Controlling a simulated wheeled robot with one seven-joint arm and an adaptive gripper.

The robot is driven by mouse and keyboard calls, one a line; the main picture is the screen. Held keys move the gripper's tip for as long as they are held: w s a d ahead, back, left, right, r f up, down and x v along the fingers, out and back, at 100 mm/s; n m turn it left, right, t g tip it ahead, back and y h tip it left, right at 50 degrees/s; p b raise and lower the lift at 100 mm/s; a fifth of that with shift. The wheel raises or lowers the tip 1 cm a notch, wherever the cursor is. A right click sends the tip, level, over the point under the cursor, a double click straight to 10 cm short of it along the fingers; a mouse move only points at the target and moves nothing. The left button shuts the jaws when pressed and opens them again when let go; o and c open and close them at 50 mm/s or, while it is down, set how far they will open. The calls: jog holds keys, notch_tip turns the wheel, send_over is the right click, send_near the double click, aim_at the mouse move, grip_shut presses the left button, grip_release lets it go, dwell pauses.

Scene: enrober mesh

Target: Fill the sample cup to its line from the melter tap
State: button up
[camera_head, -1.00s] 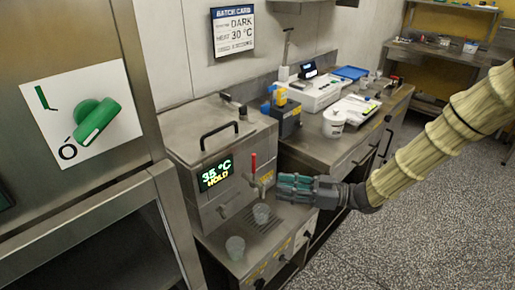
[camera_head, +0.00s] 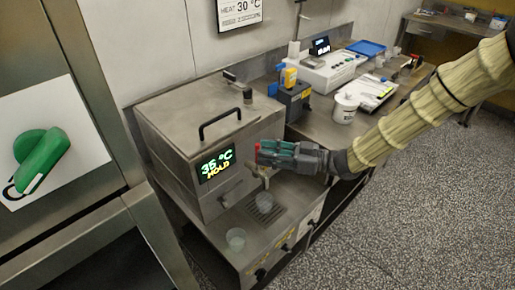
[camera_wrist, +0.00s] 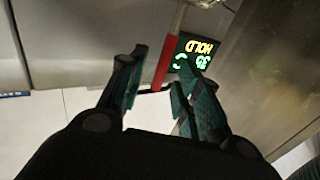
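The melter (camera_head: 190,135) is a steel box with a lit display (camera_head: 216,164) reading "35 °C HOLD". Its tap (camera_head: 262,172) sticks out at the front, with a red lever handle (camera_wrist: 168,60) above it. A clear cup (camera_head: 263,200) stands on the drip grate below the tap; its fill line and contents cannot be made out. My gripper (camera_head: 264,151) is at the lever's height. In the wrist view its fingers (camera_wrist: 158,88) are apart, with the red handle between or just beyond them.
A green rotary handle (camera_head: 42,158) is on the steel cabinet at left. The counter behind holds a blue-and-yellow device (camera_head: 290,88), a white tub (camera_head: 345,106), a white instrument (camera_head: 328,72) and a clipboard (camera_head: 372,92). A wall card (camera_head: 240,10) reads 30 °C.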

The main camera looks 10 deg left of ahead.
jog(key=shift+s+a, duration=0.1)
jog(key=shift+a, duration=1.55)
jog(key=shift+c, duration=0.3)
grip_shut()
